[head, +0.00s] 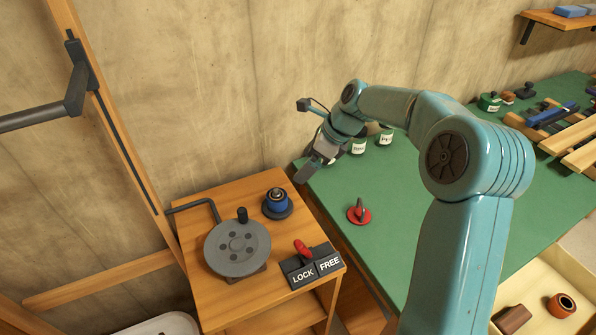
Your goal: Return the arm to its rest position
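My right arm (462,230) is teal and rises from the lower right, then bends left over the green table. Its gripper (307,172) points down and left at the table's left corner, near the wall. The fingers are dark, small and seen from the side, so I cannot tell whether they are open. I see nothing clearly held in them. My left arm and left gripper are not in view.
The green table (430,210) bears a red-handled item (359,212), jars (384,136) and wooden slats (565,135). A wooden stand (215,300) holds a grey crank wheel (238,248), a blue knob (277,203) and a LOCK/FREE lever (312,265). An open drawer (545,265) is lower right.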

